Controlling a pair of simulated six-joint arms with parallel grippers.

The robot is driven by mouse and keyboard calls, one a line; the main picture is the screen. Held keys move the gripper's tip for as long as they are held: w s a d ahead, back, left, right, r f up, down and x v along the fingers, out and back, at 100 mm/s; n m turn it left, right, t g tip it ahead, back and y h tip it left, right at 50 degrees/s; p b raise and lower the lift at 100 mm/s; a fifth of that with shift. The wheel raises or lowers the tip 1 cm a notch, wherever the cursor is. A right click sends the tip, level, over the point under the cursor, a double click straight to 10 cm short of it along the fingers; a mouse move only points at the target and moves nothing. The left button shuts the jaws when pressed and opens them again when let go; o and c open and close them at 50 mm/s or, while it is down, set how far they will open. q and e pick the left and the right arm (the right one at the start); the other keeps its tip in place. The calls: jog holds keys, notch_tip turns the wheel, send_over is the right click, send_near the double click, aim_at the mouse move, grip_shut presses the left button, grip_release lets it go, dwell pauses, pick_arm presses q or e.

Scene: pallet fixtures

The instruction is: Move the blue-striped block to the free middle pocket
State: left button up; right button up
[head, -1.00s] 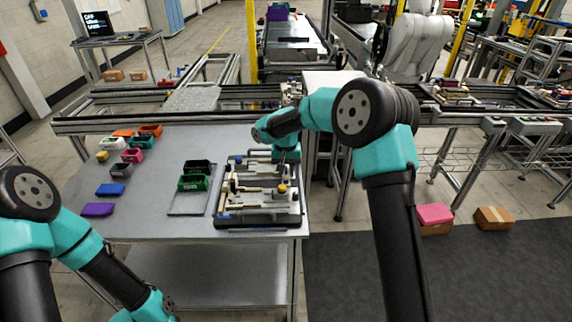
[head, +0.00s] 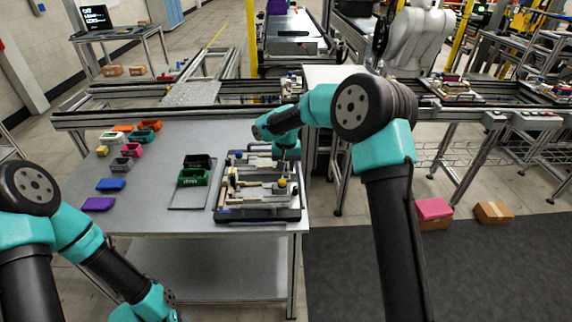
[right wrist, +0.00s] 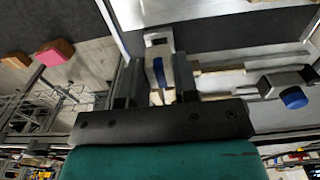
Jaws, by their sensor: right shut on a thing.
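The blue-striped block (right wrist: 158,72) is pale with a blue stripe and stands between the two dark fingers of my right gripper (right wrist: 156,85) in the right wrist view. The gripper is shut on it. In the head view my right gripper (head: 285,166) points down over the right part of the pallet fixture (head: 258,214), and the block is too small to make out there. A second pale part with a blue round end (right wrist: 292,98) lies to the right in the wrist view. I cannot make out the middle pocket clearly. My left gripper is out of frame.
A green bin (head: 193,177) and a black bin (head: 199,161) stand left of the fixture. Several coloured bins and blue (head: 111,184) and purple (head: 98,204) pieces lie on the left of the grey table (head: 140,220). A conveyor rail (head: 170,117) runs behind.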

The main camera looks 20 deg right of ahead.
jog(key=shift+f, duration=0.5)
jog(key=o, duration=1)
notch_tip(320, 180, up, 18)
jog(key=shift+f, duration=0.25)
dwell(0.6)
